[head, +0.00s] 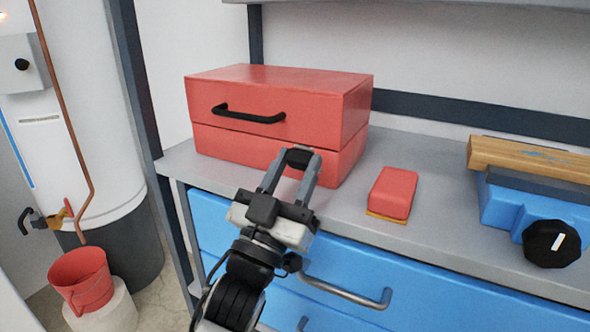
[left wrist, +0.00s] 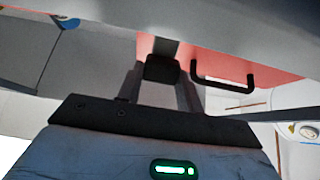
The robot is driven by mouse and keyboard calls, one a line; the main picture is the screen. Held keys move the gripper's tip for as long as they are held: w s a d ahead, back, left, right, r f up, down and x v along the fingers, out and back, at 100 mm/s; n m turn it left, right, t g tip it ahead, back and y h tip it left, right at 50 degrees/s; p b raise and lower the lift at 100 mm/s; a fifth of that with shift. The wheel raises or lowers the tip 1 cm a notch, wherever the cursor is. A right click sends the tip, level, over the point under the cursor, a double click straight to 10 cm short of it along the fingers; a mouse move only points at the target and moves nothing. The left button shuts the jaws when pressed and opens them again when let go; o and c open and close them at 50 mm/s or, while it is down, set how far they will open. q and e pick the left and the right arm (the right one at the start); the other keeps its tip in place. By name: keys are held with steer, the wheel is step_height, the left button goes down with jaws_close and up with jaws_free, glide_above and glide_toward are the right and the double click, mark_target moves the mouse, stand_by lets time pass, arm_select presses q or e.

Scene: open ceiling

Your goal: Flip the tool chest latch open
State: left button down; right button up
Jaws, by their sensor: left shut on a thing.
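The red tool chest (head: 235,98) sits on the grey shelf, lid down, with a black handle (head: 248,113) on its upper front. Its black latch (head: 299,155) is at the front, to the right of the handle and near the seam. My left gripper (head: 298,160) reaches it from the front and is shut on the latch, one finger on each side. In the left wrist view the dark square latch (left wrist: 162,68) shows between the fingers, with the handle (left wrist: 222,80) to its right. The fingers hide the latch's sides. My right gripper is not in view.
A red block-like item with a yellowish base (head: 393,193) lies on the grey shelf (head: 450,215) right of the chest. A blue tool with a black knob (head: 552,243) and wood on top stands farther right. Blue drawers (head: 430,300) with a metal handle (head: 345,292) are below.

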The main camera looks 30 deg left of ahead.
arm_select(q)
steer(key=c, duration=0.9)
jaws_free()
steer(key=shift+s+f, duration=0.35)
steer(key=shift+b+v, duration=3.1)
steer(key=shift+v, duration=2.4)
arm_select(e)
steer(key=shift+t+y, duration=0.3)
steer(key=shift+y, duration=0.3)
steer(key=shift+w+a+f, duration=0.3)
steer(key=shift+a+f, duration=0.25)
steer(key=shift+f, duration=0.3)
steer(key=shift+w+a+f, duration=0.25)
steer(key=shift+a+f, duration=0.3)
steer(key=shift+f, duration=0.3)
